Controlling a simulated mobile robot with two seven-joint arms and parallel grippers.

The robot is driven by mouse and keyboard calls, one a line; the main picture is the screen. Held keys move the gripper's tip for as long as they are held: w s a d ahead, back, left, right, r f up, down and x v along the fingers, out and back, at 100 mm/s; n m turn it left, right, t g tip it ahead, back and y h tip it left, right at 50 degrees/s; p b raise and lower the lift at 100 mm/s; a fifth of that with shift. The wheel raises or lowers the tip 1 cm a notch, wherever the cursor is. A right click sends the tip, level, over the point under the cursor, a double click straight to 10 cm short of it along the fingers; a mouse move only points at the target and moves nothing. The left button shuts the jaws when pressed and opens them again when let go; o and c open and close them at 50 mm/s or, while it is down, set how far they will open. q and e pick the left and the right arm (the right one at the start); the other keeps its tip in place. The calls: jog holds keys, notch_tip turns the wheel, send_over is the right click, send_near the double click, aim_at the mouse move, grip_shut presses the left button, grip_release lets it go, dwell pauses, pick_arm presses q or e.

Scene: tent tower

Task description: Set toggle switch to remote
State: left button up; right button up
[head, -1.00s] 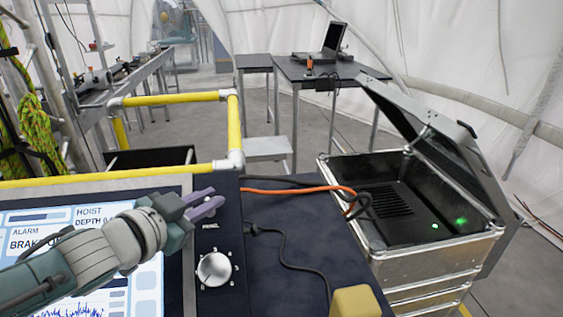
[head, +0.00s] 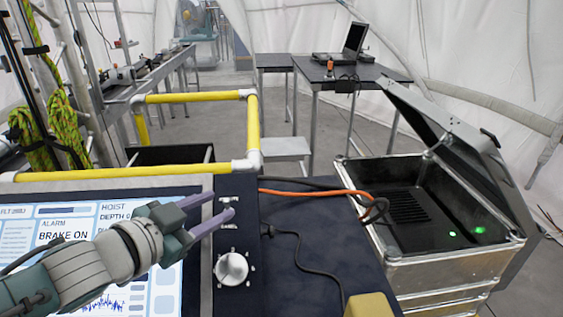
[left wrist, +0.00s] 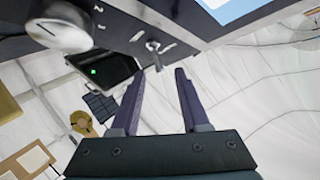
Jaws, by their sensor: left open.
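The toggle switch shows as a small metal lever (left wrist: 154,48) on the dark control panel in the left wrist view. In the head view I cannot make it out clearly; my fingers lie over that part of the panel (head: 222,300). My left gripper (head: 231,205) is open and empty above the upper panel, past the large round knob (head: 232,269). In the left wrist view its two purple fingers (left wrist: 162,72) are apart, with the lever just beyond the tips and apart from them. The switch's position marking is not readable. My right gripper is out of view.
A lit screen (head: 100,285) reading "BRAKE ON" lies left of the panel. A yellow railing (head: 120,174) runs behind. An open metal case (head: 440,275) with green lights stands right. Orange and black cables (head: 310,192) cross the dark tabletop, with a yellow block (head: 368,306) in front.

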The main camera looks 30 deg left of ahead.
pick_arm(q)
jog(key=v, duration=0.6)
dwell(0.4)
